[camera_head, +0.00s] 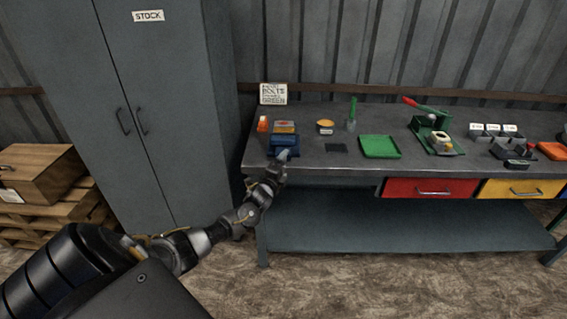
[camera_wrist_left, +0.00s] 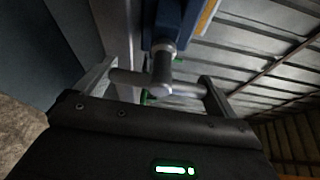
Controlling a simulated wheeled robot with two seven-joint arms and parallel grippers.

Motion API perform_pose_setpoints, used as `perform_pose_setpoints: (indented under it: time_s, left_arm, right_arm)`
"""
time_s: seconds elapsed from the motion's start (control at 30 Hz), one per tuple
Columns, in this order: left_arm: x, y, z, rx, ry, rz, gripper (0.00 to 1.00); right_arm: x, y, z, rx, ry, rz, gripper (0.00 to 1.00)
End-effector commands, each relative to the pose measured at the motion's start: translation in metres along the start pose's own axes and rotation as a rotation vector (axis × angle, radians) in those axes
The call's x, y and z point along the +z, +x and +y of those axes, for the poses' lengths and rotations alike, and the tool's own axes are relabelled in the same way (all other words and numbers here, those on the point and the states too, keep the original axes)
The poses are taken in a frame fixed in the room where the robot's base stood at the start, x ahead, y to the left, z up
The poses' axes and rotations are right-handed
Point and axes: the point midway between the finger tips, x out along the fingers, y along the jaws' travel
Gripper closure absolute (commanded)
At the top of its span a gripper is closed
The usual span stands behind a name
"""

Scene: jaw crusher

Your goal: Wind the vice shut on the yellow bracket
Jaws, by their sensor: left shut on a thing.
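The blue vice (camera_head: 285,143) stands at the left front edge of the bench. A yellow-orange piece, seemingly the bracket (camera_head: 284,126), shows at the vice's top; whether the jaws touch it I cannot tell. The grey screw end and crossbar handle (camera_wrist_left: 162,74) lie between the fingers of my left gripper (camera_wrist_left: 158,88), which is shut on the handle. My right gripper is out of view.
On the bench (camera_head: 340,164) are an orange item (camera_head: 263,124), a round tin (camera_head: 325,127), a green tray (camera_head: 380,147) and a green press with red lever (camera_head: 432,132). A tall grey cabinet (camera_head: 170,110) stands left of the bench. Drawers (camera_head: 430,188) hang below the top.

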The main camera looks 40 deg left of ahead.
Motion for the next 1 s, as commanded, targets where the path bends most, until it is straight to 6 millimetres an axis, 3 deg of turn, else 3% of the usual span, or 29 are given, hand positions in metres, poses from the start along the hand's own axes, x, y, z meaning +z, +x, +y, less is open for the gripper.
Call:
perform_pose_setpoints:
  time_s: [0.3, 0.83, 0.87, 1.0]
  left_arm:
    - [-0.0015, 0.0001, -0.0004, 0.043, 0.104, 0.003, 0.28]
    - [-0.0022, 0.0001, 0.0009, 0.051, 0.121, 0.004, 0.28]
    - [-0.0022, 0.0001, 0.0009, 0.051, 0.121, 0.004, 0.03]
    - [-0.0013, 0.0, 0.0008, 0.051, 0.121, 0.002, 0.0]
  right_arm:
    - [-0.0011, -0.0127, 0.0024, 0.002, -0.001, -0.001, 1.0]
    - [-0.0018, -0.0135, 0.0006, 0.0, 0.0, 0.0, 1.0]
    - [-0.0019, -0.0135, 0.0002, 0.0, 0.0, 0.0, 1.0]
    - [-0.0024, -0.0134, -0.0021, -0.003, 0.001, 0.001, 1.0]
